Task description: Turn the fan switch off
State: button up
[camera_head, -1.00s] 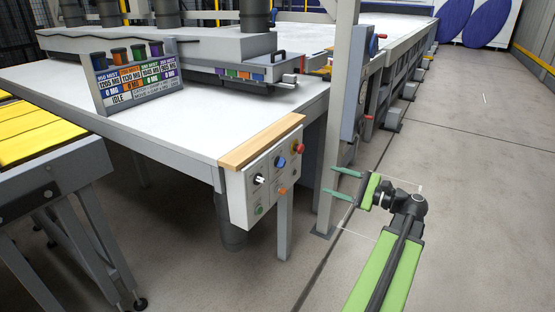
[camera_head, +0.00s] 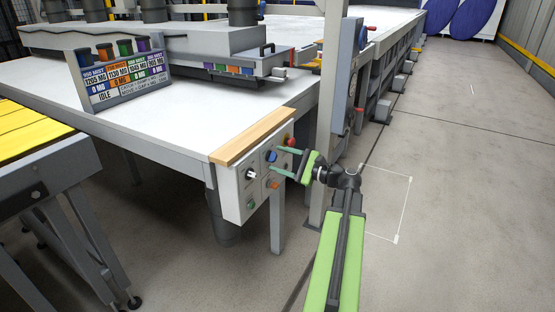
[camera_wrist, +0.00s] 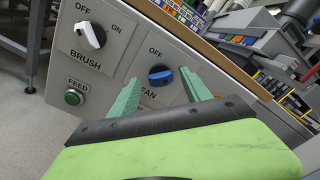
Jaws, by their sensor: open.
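The fan switch is a blue rotary knob (camera_wrist: 160,75) on a grey control panel, with "OFF" above it and "FAN" below it in the wrist view. The knob lies roughly sideways, and its right end is near my right finger. My gripper (camera_wrist: 163,98) is open, with its green fingers on either side of the knob in the picture. I cannot tell whether they touch it. In the head view the blue knob (camera_head: 271,156) sits on the panel, and my gripper (camera_head: 279,160) is just to its right.
A white brush knob (camera_wrist: 89,36) and a green feed button (camera_wrist: 73,97) are left of the fan knob. A red button (camera_head: 291,142) sits at the panel's upper right. A wooden strip (camera_head: 250,138) tops the panel. Open floor lies to the right.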

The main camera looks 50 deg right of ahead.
jog(key=shift+x, duration=0.8)
grip_shut()
